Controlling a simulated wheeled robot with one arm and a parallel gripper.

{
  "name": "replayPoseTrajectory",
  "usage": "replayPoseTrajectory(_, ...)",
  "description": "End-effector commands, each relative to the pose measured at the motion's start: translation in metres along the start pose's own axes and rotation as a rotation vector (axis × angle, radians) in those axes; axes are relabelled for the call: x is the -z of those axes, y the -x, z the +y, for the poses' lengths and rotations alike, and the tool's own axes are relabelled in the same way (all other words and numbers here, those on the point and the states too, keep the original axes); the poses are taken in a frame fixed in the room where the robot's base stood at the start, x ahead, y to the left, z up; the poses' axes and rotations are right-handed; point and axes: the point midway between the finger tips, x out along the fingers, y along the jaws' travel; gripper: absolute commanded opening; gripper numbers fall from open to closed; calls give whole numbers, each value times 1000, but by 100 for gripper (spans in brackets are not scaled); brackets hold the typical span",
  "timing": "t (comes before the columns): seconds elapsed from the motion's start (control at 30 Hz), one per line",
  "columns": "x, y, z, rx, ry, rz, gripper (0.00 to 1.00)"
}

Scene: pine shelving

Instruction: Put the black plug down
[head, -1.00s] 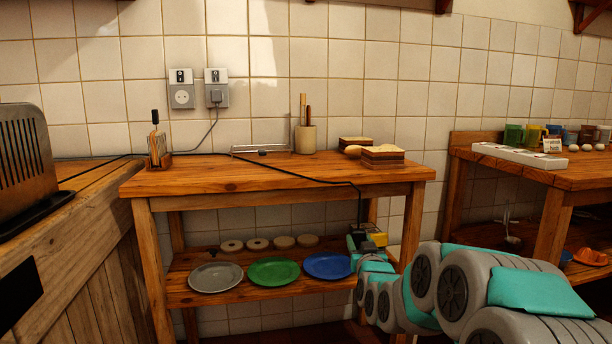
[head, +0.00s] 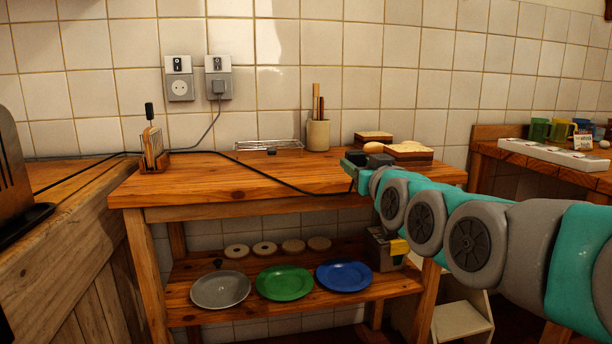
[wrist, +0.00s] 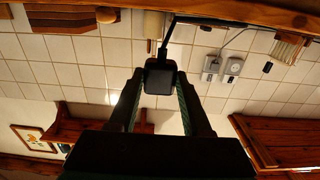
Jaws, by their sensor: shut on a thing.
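The black plug (wrist: 160,78) sits between the two fingers of my gripper (wrist: 160,88) in the wrist view, and the fingers are shut on it. Its black cord (wrist: 168,38) leads away from it. In the head view my gripper (head: 356,160) is at the front right of the wooden table (head: 230,183), about level with its top. The plug is not clearly visible there. The cord (head: 262,176) runs across the tabletop from the left, over the front edge and up towards my gripper. Whether the plug touches the table cannot be told.
The tabletop's front middle is clear except for cord. Plates (head: 284,282) and a grey-yellow box (head: 386,247) are on the lower shelf.

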Motion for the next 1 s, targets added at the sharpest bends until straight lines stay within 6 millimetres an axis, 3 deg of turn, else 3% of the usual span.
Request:
replayPoseTrajectory(0.5, -11, -92, -64, 2, 2, -2, 0)
replayPoseTrajectory(0.93, -12, -115, -80, 1, 1, 1, 0)
replayPoseTrajectory(1.0, -20, -115, -80, 1, 0, -1, 0)
